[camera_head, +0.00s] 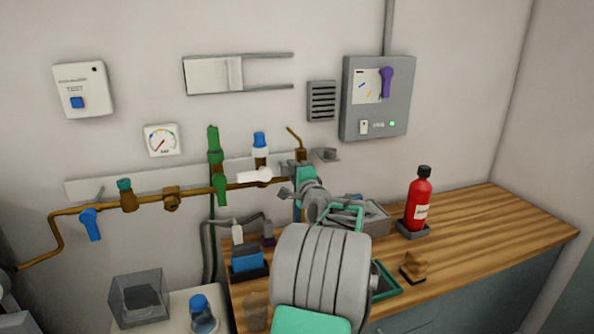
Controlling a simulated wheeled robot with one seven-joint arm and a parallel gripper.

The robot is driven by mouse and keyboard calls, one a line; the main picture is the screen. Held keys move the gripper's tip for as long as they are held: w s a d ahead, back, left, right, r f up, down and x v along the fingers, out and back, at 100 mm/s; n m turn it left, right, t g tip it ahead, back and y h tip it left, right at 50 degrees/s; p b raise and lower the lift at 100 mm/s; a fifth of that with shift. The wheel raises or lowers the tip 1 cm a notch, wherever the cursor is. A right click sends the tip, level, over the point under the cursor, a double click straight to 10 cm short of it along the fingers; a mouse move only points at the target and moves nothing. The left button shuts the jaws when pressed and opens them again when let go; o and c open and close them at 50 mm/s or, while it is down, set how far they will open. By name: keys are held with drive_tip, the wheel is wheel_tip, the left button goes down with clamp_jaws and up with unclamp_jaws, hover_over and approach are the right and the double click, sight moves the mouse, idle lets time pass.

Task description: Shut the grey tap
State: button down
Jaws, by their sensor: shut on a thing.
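A grey piece (326,154), which looks like the grey tap's handle, sticks out to the right near the right end of the brass pipe, beside a brown fitting (299,148). My gripper (304,174) is at this fitting, just below and left of the grey piece. It is shut on what appears to be the grey tap. My wrist and arm hide much of the tap and the contact, so the handle's exact angle is not clear.
Left along the pipe are a white lever (256,175), a green valve (216,165) and a blue lever (91,224). A grey box with a purple switch (386,82) hangs at right. A red bottle (419,205) stands on the wooden counter (480,220), which is clear at right.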

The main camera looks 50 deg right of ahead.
drive_tip(key=shift+r, duration=0.1)
drive_tip(key=c, duration=1.2)
unclamp_jaws()
drive_tip(key=shift+s, duration=0.1)
drive_tip(key=b+v, duration=0.1)
drive_tip(key=v, duration=0.6)
drive_tip(key=shift+s+a, duration=0.2)
drive_tip(key=shift+s, duration=0.05)
